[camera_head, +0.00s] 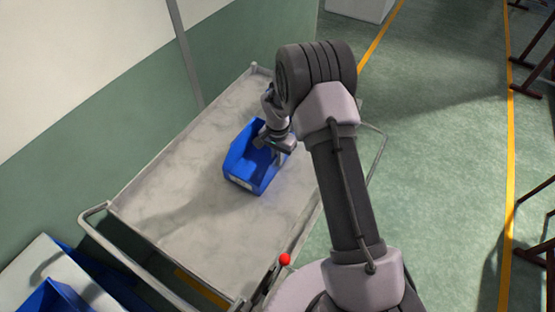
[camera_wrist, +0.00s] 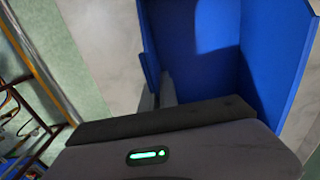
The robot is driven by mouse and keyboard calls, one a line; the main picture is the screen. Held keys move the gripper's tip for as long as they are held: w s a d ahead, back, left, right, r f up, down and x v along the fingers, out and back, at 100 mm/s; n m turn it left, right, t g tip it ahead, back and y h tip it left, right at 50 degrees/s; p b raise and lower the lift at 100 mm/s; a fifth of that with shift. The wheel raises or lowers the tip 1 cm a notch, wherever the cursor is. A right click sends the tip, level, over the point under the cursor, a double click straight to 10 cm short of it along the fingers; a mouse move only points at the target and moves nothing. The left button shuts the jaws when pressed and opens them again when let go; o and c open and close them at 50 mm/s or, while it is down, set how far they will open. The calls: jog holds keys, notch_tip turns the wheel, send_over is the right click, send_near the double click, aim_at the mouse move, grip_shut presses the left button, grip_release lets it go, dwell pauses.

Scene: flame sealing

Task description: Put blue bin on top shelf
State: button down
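The blue bin (camera_head: 241,166) is over the grey top surface of the cart (camera_head: 175,190), near its middle, with its open side up and a pale label on its front. I cannot tell whether its base touches the surface. My gripper (camera_head: 279,158) is at the bin's right-hand wall, pointing down. In the wrist view the bin (camera_wrist: 275,50) fills the upper right. The gripper's fingers (camera_wrist: 158,93) show close together there, one on each side of a bin wall, and appear shut on it. The fingertips are partly hidden by the gripper body.
A metal push handle (camera_head: 95,212) sticks out at the cart's near left end. More blue bins (camera_head: 50,297) are at the lower left. A wall (camera_head: 140,115) runs behind the cart. Green floor (camera_head: 440,130) with yellow lines is open to the right.

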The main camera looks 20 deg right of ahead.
jog(key=shift+w+f, duration=0.15)
jog(key=shift+f, duration=0.3)
jog(key=c, duration=1.6)
grip_release()
jog(key=shift+c, duration=0.2)
